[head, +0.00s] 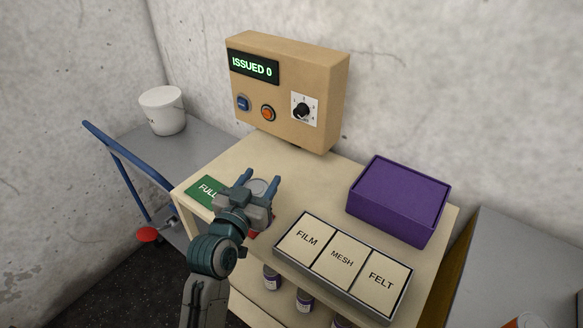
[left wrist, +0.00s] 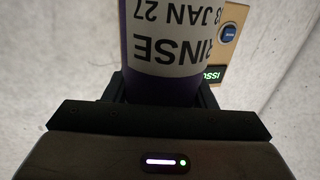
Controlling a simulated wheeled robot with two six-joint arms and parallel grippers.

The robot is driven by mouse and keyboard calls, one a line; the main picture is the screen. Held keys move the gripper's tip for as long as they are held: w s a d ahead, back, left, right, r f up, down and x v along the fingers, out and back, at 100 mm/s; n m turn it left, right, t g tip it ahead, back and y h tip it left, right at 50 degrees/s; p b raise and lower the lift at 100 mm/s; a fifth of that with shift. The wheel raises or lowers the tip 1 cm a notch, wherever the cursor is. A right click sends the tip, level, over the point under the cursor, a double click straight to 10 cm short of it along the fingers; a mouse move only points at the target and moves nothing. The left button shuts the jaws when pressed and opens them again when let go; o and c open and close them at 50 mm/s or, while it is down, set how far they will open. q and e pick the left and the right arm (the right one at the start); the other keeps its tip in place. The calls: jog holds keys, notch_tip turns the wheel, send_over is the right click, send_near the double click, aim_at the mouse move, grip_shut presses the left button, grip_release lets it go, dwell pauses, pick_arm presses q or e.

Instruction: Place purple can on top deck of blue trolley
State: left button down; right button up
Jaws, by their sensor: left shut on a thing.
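My left gripper (head: 262,186) is shut on a purple can, whose grey top (head: 259,188) shows between the fingers in the head view. In the left wrist view the can (left wrist: 165,88) is purple with a white label reading "RINSE" and "JAN 27", upside down in the picture. The gripper is over the left part of the beige bench, beside the green "FULL" patch; I cannot tell whether the can touches the bench. The blue trolley (head: 125,157) stands at the left, with a blue handle and a grey deck (head: 200,143). My right gripper is not in view.
A white bucket (head: 163,110) stands on the trolley deck's far part; nearer deck is clear. A beige control box (head: 285,90) reads "ISSUED 0". A purple box (head: 398,200) and a FILM/MESH/FELT tray (head: 342,258) occupy the bench's right. Several cans (head: 304,300) stand below.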

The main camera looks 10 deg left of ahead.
pick_arm(q)
jog(key=w+d+f+p, duration=0.2)
jog(key=w+f+p, duration=0.1)
jog(key=w, duration=0.7)
jog(key=shift+d+f+p, duration=0.25)
jog(key=shift+f+p, duration=0.05)
jog(key=shift+f, duration=0.5)
jog(key=shift+w, duration=0.1)
jog(key=shift+d+f, duration=0.1)
jog(key=shift+f, duration=0.05)
jog(key=c, duration=0.6)
grip_release()
